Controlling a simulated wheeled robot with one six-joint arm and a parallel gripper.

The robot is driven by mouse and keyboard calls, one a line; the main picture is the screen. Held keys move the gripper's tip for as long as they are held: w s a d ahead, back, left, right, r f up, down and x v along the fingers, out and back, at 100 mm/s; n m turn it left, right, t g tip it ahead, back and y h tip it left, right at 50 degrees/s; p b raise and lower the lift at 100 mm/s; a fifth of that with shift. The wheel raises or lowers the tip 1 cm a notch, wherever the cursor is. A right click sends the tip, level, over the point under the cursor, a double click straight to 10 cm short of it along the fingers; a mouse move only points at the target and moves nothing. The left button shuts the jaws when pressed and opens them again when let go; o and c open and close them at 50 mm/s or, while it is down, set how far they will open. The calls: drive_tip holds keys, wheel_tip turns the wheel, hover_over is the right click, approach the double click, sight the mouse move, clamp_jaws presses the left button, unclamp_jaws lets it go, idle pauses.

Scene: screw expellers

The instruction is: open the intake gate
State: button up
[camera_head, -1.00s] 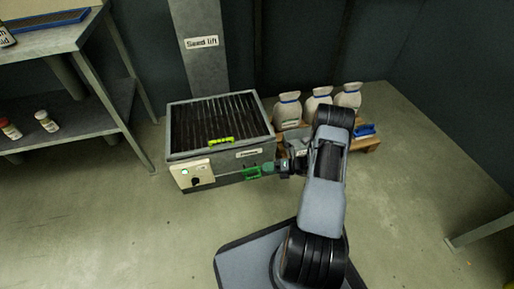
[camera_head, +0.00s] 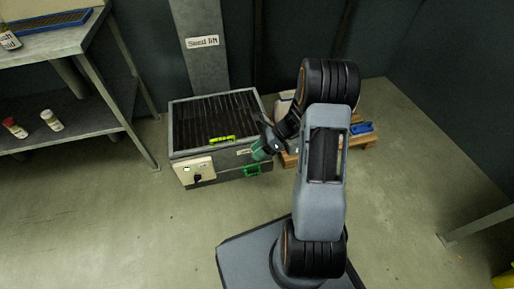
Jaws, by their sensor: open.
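No part labelled as an intake gate can be made out. A grey box (camera_head: 225,174) with a dark slatted top (camera_head: 212,116) stands on the floor below a column marked "Seed lift" (camera_head: 202,41). A yellow-green handle (camera_head: 222,139) sits at the front edge of the slatted top. A green handle (camera_head: 252,170) is on the box's front face, at the right. My gripper (camera_head: 261,151), with greenish fingertips, is open and appears empty. It is above and just right of the green handle in the picture, near the box's front right corner. Its fingertips partly cover the box's label.
A panel with a dark knob (camera_head: 198,178) is on the box's front left. A wooden pallet (camera_head: 357,140) with a blue item (camera_head: 361,127) stands right of the box, partly behind my arm. A metal shelf table (camera_head: 60,50) holds small bottles at left. The front floor is clear.

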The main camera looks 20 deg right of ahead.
drive_tip(key=shift+s+a+r+n, duration=0.15)
drive_tip(key=shift+r+n, duration=0.15)
drive_tip(key=shift+r, duration=0.1)
drive_tip(key=shift+s+a+r+n, duration=0.1)
drive_tip(key=shift+r+n, duration=0.2)
drive_tip(key=shift+r, duration=0.05)
drive_tip(key=shift+f, duration=0.1)
